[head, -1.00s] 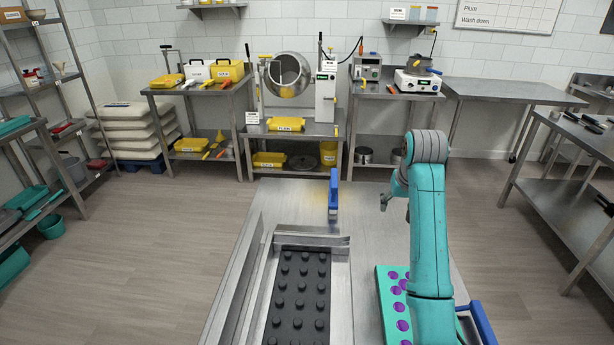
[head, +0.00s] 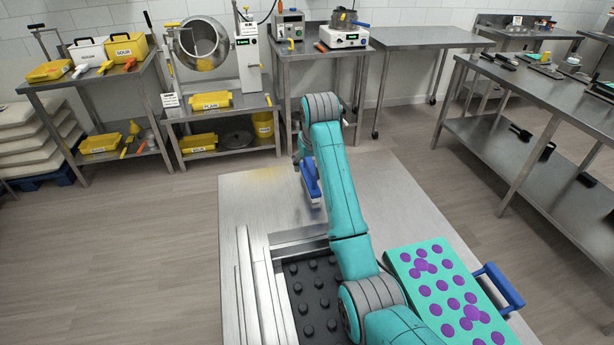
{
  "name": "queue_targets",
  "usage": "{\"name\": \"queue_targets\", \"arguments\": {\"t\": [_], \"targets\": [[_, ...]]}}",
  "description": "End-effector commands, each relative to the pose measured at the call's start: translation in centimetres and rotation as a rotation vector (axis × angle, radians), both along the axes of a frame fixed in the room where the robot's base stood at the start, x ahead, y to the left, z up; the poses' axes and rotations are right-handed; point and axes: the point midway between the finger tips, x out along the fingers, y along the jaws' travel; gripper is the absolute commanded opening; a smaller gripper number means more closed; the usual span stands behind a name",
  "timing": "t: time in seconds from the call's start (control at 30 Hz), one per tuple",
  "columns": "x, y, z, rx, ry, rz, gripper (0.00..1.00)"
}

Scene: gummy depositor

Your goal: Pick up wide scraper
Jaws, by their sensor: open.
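The wide scraper (head: 311,182) appears to be the blue-handled tool with a pale lower edge on the steel table, beyond the black mould. My gripper (head: 299,158) is at the scraper's upper end, partly hidden behind my teal arm. Its jaws are open, and nothing shows gripped. I cannot tell whether they touch the handle or surround it.
A black studded mould (head: 312,290) lies in front, partly covered by my arm. A teal tray with purple discs (head: 405,258) and a blue handle (head: 500,288) is at right. Equipment benches stand behind.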

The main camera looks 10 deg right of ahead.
Motion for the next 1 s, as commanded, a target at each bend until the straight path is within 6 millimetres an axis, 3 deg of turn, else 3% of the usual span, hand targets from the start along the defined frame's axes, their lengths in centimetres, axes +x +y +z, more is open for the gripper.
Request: {"name": "queue_targets", "arguments": {"t": [0.23,0.5,0.83,1.0], "targets": [[0.7,-0.1,-1.6,0.000,0.001,0.000,0.62],[2.1,-0.3,-4.8,0.000,0.002,0.000,0.62],[2.4,-0.3,-5.5,0.000,0.000,0.000,0.62],[2.4,-0.3,-5.5,0.000,0.000,0.000,0.23]]}}
